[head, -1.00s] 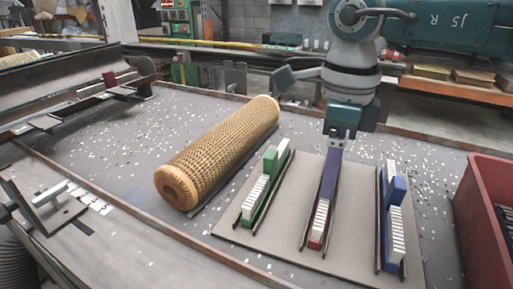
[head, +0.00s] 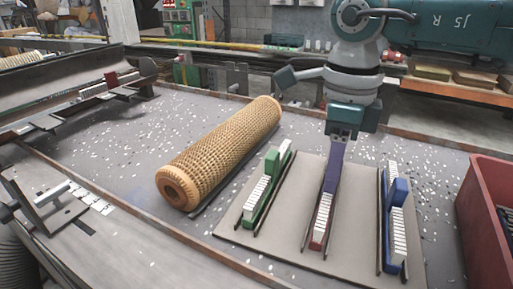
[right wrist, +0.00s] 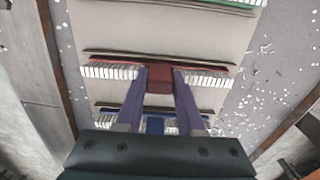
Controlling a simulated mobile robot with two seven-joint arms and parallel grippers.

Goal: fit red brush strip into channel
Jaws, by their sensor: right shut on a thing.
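The red brush strip (head: 319,232) has white bristles and lies along the middle of a beige board (head: 290,252). Dark rails of a channel (head: 303,238) run along its sides; whether it is fully seated between them I cannot tell. My right gripper (head: 328,188) points down over the strip. In the right wrist view its two purple fingers (right wrist: 159,76) are shut on the red block (right wrist: 159,86) at the strip's middle. The strip (right wrist: 108,62) reaches out on both sides of the fingers. My left gripper is not in view.
A green brush strip (head: 270,180) stands left on the board and a blue one (head: 397,215) right. A tan mesh tube (head: 215,155) lies left of the board. A red bin (head: 480,205) stands at the right edge. White bits litter the grey table (head: 110,150).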

